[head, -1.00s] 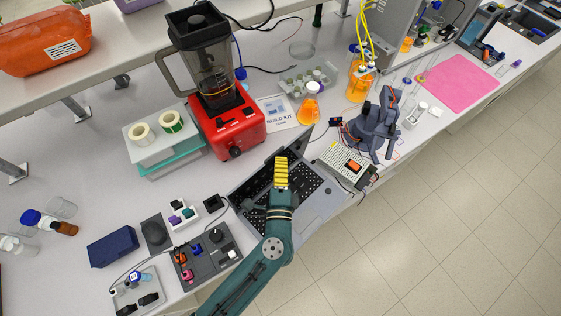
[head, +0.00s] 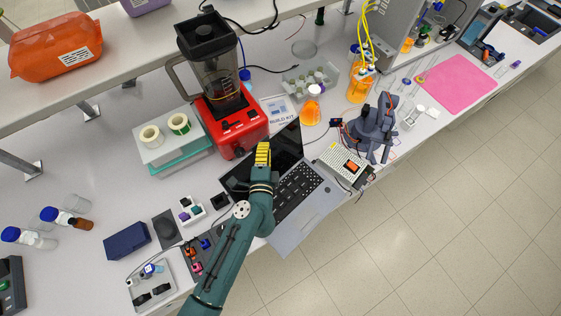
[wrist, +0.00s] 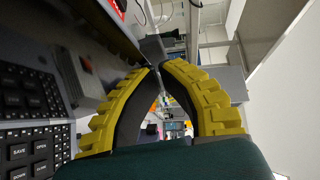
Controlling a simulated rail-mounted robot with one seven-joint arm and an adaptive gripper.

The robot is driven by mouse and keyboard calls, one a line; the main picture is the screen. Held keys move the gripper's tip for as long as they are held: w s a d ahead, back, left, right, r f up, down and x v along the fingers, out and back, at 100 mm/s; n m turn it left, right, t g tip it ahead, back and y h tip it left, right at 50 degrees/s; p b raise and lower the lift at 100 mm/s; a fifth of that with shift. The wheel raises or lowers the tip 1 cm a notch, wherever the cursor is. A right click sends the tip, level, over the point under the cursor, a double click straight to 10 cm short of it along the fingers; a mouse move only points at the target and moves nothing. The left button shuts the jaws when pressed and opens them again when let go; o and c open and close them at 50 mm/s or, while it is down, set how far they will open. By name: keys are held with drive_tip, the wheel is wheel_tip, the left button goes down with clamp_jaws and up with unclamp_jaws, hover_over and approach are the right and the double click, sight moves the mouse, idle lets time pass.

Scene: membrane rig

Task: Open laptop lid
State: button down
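The laptop (head: 287,240) is on the bench near the front edge. Its lid (head: 288,145) stands open, with the dark screen facing the keyboard (head: 299,190). My gripper (head: 263,148) is over the laptop, in front of the screen, and hides part of the lid and the left of the keyboard. In the wrist view, the yellow fingers of my gripper (wrist: 158,68) curve together with their tips meeting, and nothing shows between them. The keyboard (wrist: 30,120) is at the left there, and the dark lid (wrist: 105,28) runs close to the fingertips; contact cannot be told.
A red blender (head: 232,128) stands behind the laptop. An orange-filled flask (head: 311,112) and a beige box (head: 345,160) are to the right. A dark control pad (head: 197,258) and a blue box (head: 127,241) are at the left. The bench's front edge is close.

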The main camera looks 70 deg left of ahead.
drive_tip(key=shift+w+d, duration=0.2)
drive_tip(key=shift+d, duration=0.2)
drive_tip(key=w+r+b+v, duration=0.1)
drive_tip(key=w+b+v, duration=0.1)
drive_tip(key=v, duration=1)
drive_tip(key=shift+d+r+b, duration=0.2)
drive_tip(key=shift+d+b, duration=0.2)
drive_tip(key=shift+b, duration=0.2)
